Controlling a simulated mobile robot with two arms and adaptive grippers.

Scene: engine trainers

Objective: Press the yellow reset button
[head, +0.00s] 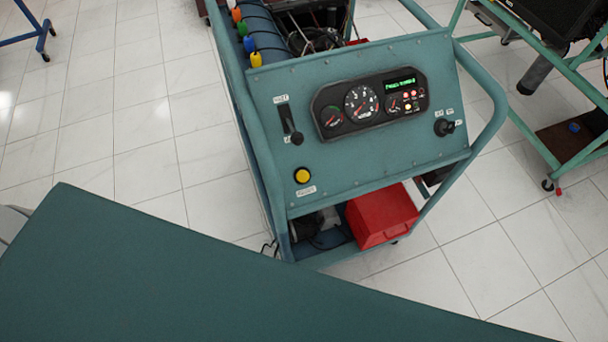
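The yellow reset button (302,175) is round and sits in a dark ring at the lower left of the teal control panel (400,153). A small white label (306,191) is just below it, its text too small to read. Nothing covers the button. Whether it is pressed in cannot be told. Neither of my grippers shows in the head view.
The panel also bears a gauge cluster (368,101) with a lit green display, a slotted lever (287,120) and a key switch (444,127). A red box (381,214) sits below. A large teal surface (200,275) fills the foreground. Tiled floor lies left and right.

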